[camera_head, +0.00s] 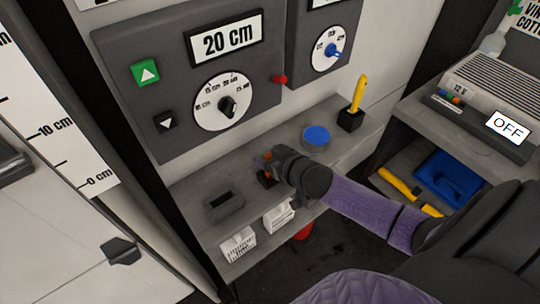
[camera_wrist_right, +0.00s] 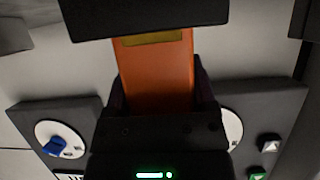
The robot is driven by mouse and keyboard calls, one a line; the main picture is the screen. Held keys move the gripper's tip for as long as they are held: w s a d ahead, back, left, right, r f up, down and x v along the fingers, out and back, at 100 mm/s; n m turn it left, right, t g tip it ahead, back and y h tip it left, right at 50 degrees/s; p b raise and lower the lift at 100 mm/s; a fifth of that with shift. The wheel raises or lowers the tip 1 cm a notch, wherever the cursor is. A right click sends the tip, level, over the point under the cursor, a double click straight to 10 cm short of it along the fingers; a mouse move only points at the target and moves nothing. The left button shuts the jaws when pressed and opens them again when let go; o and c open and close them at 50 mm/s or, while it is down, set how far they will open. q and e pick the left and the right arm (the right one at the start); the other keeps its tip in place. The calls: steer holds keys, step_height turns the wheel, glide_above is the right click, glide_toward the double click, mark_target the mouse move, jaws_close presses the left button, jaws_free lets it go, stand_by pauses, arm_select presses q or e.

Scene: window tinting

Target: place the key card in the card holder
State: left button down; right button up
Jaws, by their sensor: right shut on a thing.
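My right gripper (camera_head: 266,166) is shut on the orange key card above the shelf. The key card (camera_wrist_right: 157,80), with a yellowish band, shows clearly in the right wrist view; only small orange bits show in the head view. A dark block covers the card's upper end in the wrist view, and I cannot tell what it is. A dark grey box with a slot in its top (camera_head: 224,206), apparently the card holder, stands left of and nearer than the gripper in the head view. It appears apart from the gripper. My left gripper is not in view.
The shelf (camera_head: 190,190) also bears a blue round thing (camera_head: 316,136) and a black cup (camera_head: 350,121) with a yellow tool. A wall panel (camera_head: 180,90) with dials rises behind. A lower bay at right holds a blue case (camera_head: 450,178).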

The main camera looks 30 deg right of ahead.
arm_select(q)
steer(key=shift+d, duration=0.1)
arm_select(e)
steer(key=o, duration=0.9)
steer(key=shift+f, duration=0.1)
steer(key=shift+o, duration=1.3)
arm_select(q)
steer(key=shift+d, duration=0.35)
